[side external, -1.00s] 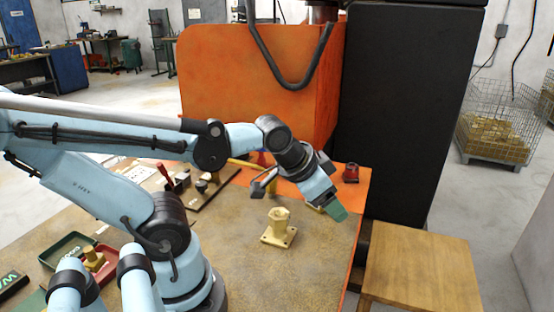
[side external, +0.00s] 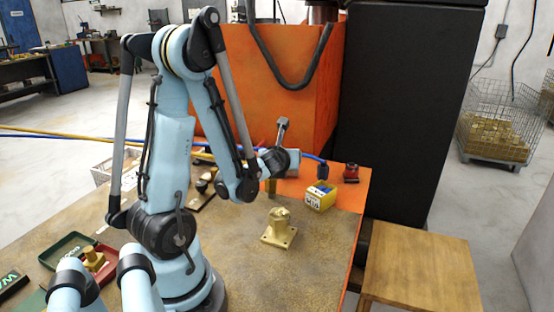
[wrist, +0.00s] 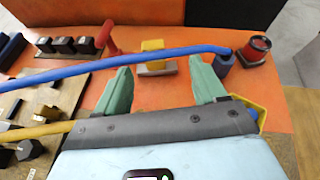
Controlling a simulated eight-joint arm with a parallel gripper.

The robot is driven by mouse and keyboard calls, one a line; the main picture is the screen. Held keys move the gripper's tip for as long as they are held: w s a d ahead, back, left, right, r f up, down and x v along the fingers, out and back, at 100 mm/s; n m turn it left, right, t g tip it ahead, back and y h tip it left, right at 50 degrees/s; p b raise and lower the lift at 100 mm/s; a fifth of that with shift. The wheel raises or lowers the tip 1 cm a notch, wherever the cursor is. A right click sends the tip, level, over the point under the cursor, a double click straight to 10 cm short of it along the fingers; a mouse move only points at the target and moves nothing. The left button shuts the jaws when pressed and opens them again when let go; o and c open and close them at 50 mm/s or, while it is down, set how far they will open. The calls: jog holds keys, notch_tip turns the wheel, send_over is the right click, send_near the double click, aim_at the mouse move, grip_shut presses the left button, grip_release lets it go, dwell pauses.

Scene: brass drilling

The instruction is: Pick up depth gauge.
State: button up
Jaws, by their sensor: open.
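In the wrist view my gripper (wrist: 162,84) is open, its two green fingers apart with nothing held between them. A small yellow block on a grey base (wrist: 154,62) lies on the orange surface beyond the gap between the fingertips. It may be the depth gauge, but I cannot tell for sure. A blue hose (wrist: 130,62) crosses the view in front of it. In the side view the wrist (side external: 282,160) is over the back of the bench, and the fingers are hidden.
A brass flanged part (side external: 279,232) stands on the bench. A yellow box (side external: 320,197) with blue contents is beside the right finger in the wrist view. A red cylinder (wrist: 257,48) stands at back right. Black blocks (wrist: 62,44) and a red handle (wrist: 107,35) are at left.

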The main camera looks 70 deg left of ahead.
jog(key=shift+m, duration=0.5)
jog(key=x, duration=0.7)
jog(key=shift+s+a, duration=0.3)
jog(key=shift+x, duration=2.65)
jog(key=shift+s+a, duration=0.1)
jog(key=shift+s, duration=0.05)
jog(key=c, duration=1.3)
jog(key=shift+o, duration=0.2)
jog(key=shift+r, duration=0.1)
